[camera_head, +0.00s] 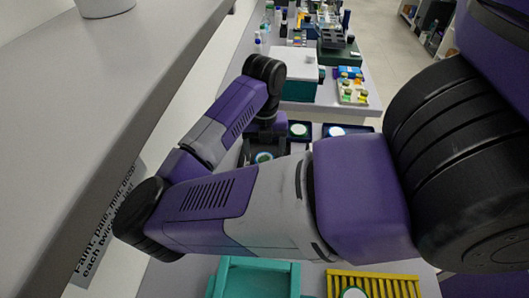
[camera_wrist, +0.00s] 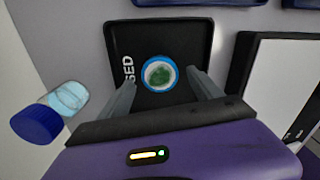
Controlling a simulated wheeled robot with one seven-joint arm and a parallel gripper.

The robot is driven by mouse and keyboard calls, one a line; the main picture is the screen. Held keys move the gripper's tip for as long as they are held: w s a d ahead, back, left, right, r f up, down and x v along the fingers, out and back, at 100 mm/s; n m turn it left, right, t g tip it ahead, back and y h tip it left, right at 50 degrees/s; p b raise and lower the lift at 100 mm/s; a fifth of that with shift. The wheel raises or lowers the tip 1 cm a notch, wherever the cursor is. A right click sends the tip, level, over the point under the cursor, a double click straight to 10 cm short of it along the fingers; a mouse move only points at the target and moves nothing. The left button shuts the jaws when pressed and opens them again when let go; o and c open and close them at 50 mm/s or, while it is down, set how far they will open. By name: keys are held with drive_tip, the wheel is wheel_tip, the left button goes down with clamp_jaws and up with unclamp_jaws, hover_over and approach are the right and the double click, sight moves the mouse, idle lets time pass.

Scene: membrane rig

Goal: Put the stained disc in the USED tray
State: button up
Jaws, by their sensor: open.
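The stained disc (camera_wrist: 160,74), blue-rimmed with a mottled green centre, shows inside the outline of the black USED tray (camera_wrist: 196,34) in the wrist view. It looks to lie flat on the tray floor, though its exact height is hard to judge. My gripper (camera_wrist: 163,84) is open, its two fingers apart on either side of the disc with gaps to it.
A clear bottle with a blue cap (camera_wrist: 37,123) is close left of my gripper. A white panel in a black frame (camera_wrist: 285,85) is to the right. Behind are two dark trays with pale discs (camera_head: 299,129) (camera_head: 336,131). A yellow rack (camera_head: 385,285) and teal box (camera_head: 258,278) stand nearer.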

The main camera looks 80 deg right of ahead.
sight(265, 159)
wheel_tip(265, 159, up, 11)
drive_tip(key=p, duration=0.4)
drive_tip(key=shift+f+p, duration=0.15)
drive_tip(key=shift+p, duration=0.25)
